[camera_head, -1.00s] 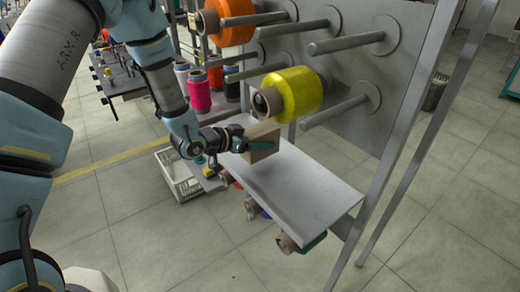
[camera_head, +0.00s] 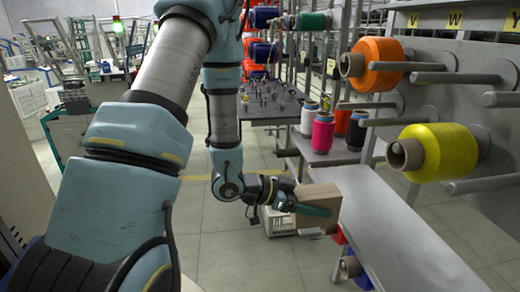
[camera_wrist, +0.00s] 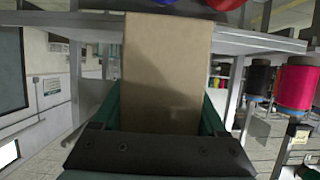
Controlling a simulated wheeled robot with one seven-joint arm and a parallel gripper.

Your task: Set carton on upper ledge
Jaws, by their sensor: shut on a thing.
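The carton (camera_head: 318,205) is a plain brown box. My gripper (camera_head: 312,211) is shut on it, with a teal finger across its near side. The carton is at the left edge of a long grey ledge (camera_head: 402,235) and overlaps that edge in the head view; I cannot tell its height above it or whether they touch. In the wrist view the carton (camera_wrist: 165,70) fills the middle between the teal fingers of my gripper (camera_wrist: 160,108). A pale board (camera_wrist: 55,20) runs behind its top.
A yellow spool (camera_head: 440,150) and an orange spool (camera_head: 378,65) sit on pegs above the ledge. Pink (camera_head: 323,132), white and black spools stand beyond its far end. A white crate (camera_head: 280,222) is on the floor behind the carton. The ledge's near part is bare.

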